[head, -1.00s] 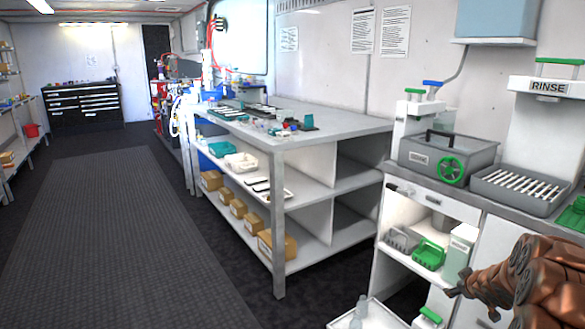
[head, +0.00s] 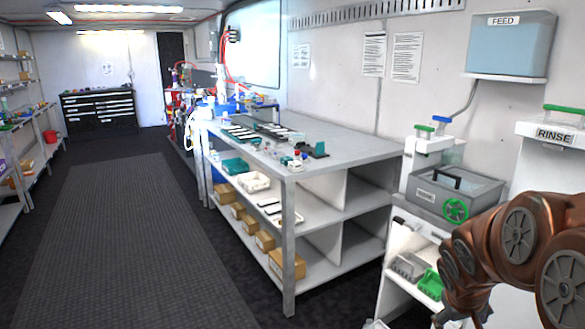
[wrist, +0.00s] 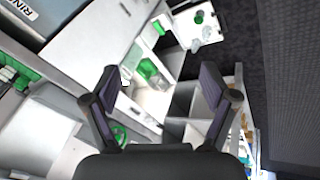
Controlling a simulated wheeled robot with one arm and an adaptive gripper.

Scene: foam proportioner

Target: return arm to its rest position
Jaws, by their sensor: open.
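My gripper (wrist: 160,90) shows in the wrist view with its two dark fingers spread wide apart and nothing between them. In the head view my copper-brown arm is folded at the lower right, in front of the white rinse cabinet (head: 405,240). The gripper end there hangs low near the bottom edge and is hard to make out. In the wrist view, white cabinet shelves with green trays (wrist: 147,70) lie beyond the fingers, apart from them.
A grey workbench (head: 350,146) with shelves stands left of the arm. A grey tank with a green wheel (head: 456,210) sits on the counter close to the arm. The blue FEED tank (head: 510,50) is on the wall. The dark floor aisle (head: 110,230) at left is clear.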

